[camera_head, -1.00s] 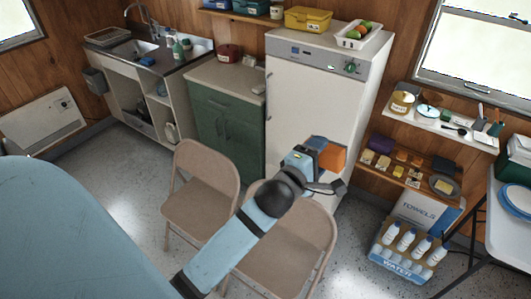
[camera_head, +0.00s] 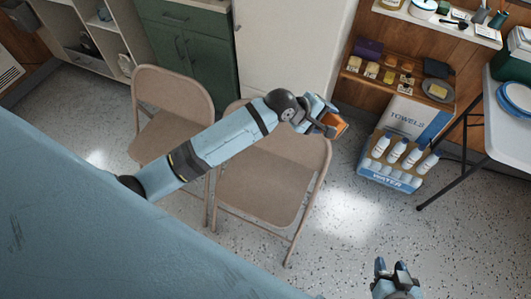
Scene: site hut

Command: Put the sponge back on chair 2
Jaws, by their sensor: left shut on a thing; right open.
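My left gripper (camera_head: 325,120) is shut on an orange block (camera_head: 335,124), which looks like the sponge; the fingers hide part of it. It is in the air, near the upper right corner of the right-hand tan folding chair (camera_head: 262,187) in the picture. My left arm crosses in front of that chair's backrest. A second tan folding chair (camera_head: 167,138) stands to its left. I see no number on either chair, so I cannot tell which is chair 2. My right gripper (camera_head: 392,272) is open and empty at the bottom right, above the floor.
A water bottle pack (camera_head: 392,178) and a towels box (camera_head: 408,118) stand on the floor at the right, below shelves (camera_head: 400,84) with small items. A white table (camera_head: 508,128) is at the right edge. The speckled floor in front is clear.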

